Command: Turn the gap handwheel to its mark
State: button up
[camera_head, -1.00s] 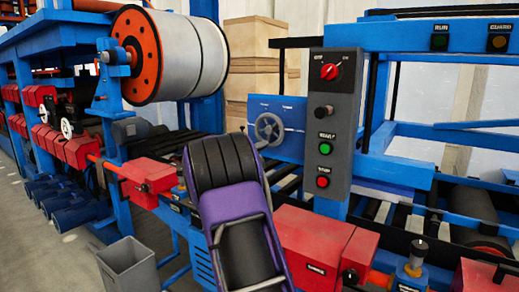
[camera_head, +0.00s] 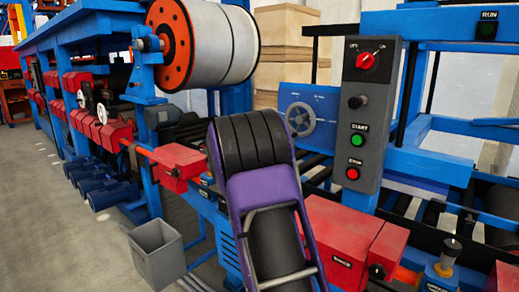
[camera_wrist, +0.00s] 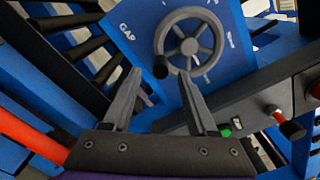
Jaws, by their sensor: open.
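The gap handwheel (camera_head: 300,119) is a grey spoked wheel on a blue panel (camera_head: 325,101) behind my arm in the head view. In the wrist view the handwheel (camera_wrist: 189,40) is at the top centre, with a dark knob (camera_wrist: 161,68) at its lower left rim. The word GAP and small white marks show on the blue panel around it; which mark is the set one I cannot tell. My gripper (camera_wrist: 158,98) is open and empty, its two fingers pointing towards the wheel and apart from it. In the head view my arm hides the gripper.
A grey control box (camera_head: 366,115) with a red switch and green and red buttons stands right of the wheel. Red housings (camera_head: 340,240) sit low in front. Black rollers lie beside the blue panel. A large roll (camera_head: 205,45) is at the upper left. A grey bin (camera_head: 157,252) stands on the floor.

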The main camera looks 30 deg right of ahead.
jog(key=v, duration=1.3)
